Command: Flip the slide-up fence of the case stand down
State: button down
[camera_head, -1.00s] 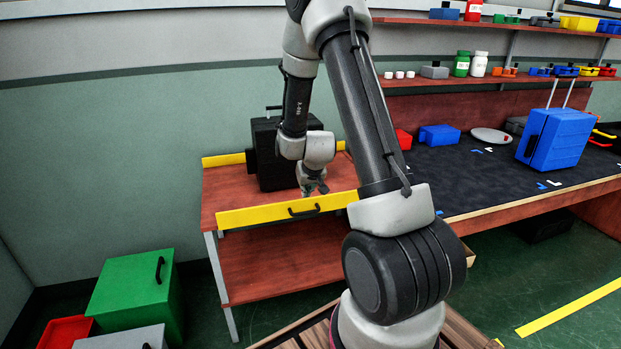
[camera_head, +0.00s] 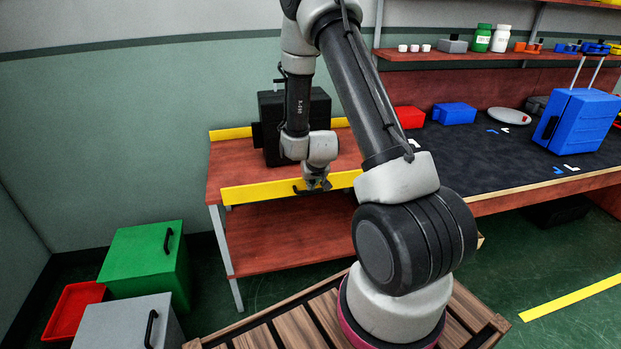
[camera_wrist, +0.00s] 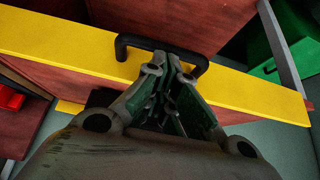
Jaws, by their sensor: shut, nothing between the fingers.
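The case stand (camera_head: 235,172) is a red-brown table with a lower shelf. Its yellow slide-up fence (camera_head: 250,193) stands upright along the front edge, raised above the tabletop. The fence has a black handle (camera_head: 296,188), partly hidden by my gripper (camera_head: 318,184) in the head view. In the wrist view the yellow fence (camera_wrist: 60,48) runs across the picture, with the black handle (camera_wrist: 135,40) in the upper middle. My gripper (camera_wrist: 168,62) is shut and empty, its fingertips right at the handle. I cannot tell whether they touch it.
A black case (camera_head: 272,105) stands on the tabletop behind my gripper, before a rear yellow strip (camera_head: 230,133). A dark workbench (camera_head: 470,160) with a blue case (camera_head: 575,120) is at right. Green (camera_head: 140,255) and grey (camera_head: 120,325) boxes sit on the floor at left.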

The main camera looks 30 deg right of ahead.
notch_tip(320, 180, down, 5)
jog(key=shift+f, duration=0.1)
dwell(0.3)
notch_tip(320, 180, up, 5)
notch_tip(320, 180, up, 7)
send_over(310, 192)
jog(key=s, duration=0.4)
jog(key=shift+w+a, duration=0.2)
jog(key=shift+a, duration=0.15)
jog(key=shift+s, duration=0.1)
